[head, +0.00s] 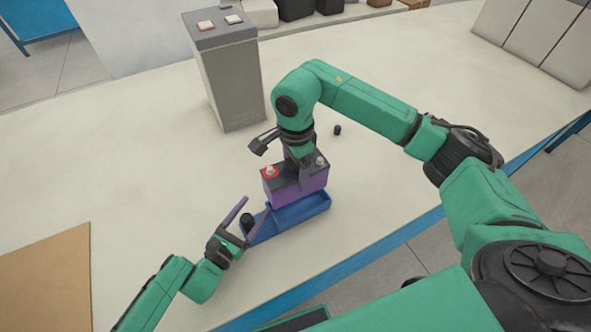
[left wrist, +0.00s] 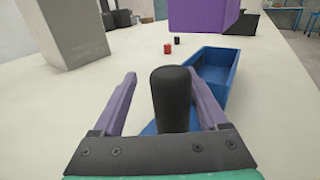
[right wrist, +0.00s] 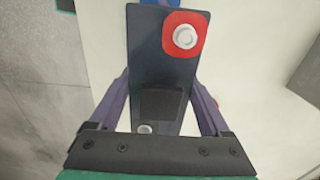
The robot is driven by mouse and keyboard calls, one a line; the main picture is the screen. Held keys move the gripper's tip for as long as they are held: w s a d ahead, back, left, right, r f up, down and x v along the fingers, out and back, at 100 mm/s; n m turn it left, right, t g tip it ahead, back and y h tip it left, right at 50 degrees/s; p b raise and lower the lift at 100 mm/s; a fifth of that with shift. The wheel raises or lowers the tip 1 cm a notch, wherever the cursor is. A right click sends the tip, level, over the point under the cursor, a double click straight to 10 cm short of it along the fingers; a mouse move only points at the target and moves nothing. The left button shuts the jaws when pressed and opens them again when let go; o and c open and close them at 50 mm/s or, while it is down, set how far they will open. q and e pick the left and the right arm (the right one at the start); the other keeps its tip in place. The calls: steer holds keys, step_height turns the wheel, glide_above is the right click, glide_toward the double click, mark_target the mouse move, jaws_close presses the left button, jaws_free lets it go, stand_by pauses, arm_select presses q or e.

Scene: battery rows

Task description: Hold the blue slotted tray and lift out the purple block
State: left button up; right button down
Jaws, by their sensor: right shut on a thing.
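The purple block (head: 312,187) has a dark top with a red-based terminal and a grey terminal. My right gripper (head: 306,172) is shut on it from above. In the left wrist view the block (left wrist: 203,14) hangs above the blue slotted tray (left wrist: 215,58), with a gap between them. The right wrist view shows the block's dark top (right wrist: 160,65) between the fingers. The tray (head: 305,212) lies near the table's front edge. My left gripper (head: 247,218) is open, its fingers on either side of the tray's black upright handle (left wrist: 170,98), with a gap at the left finger.
A tall grey box (head: 230,85) with red and white top pieces stands behind. A small black cap (head: 337,130) and a red one (left wrist: 167,48) lie on the table. A brown board (head: 45,280) lies at left.

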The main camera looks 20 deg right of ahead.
arm_select(q)
steer(key=v, duration=1.2)
